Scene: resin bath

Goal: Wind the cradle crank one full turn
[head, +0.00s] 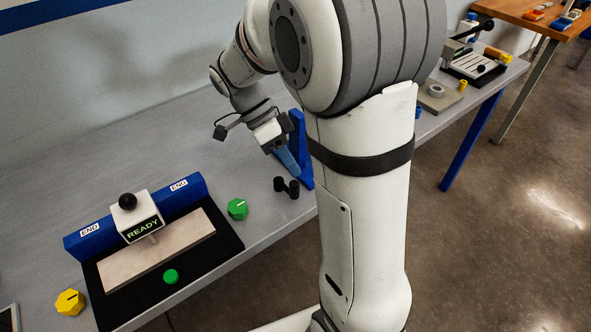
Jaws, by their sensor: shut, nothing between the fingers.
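My gripper (291,168) points down in front of a blue upright bracket (303,150) on the grey bench. Its fingers are shut with nothing between them. The fingertips overlap the bracket in this view, and I cannot tell whether they touch it. A small black piece with two rounded ends (287,188) is just below the fingertips. I cannot tell whether it is part of a crank. My arm hides what lies behind the bracket. No cradle or crank can be made out for certain.
On the bench (235,112), a blue rail with END labels carries a white READY block (137,218) with a black knob. A green knob (237,208), green button (171,276) and yellow knob (70,302) are nearby. A black-levered device (474,65) stands far right.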

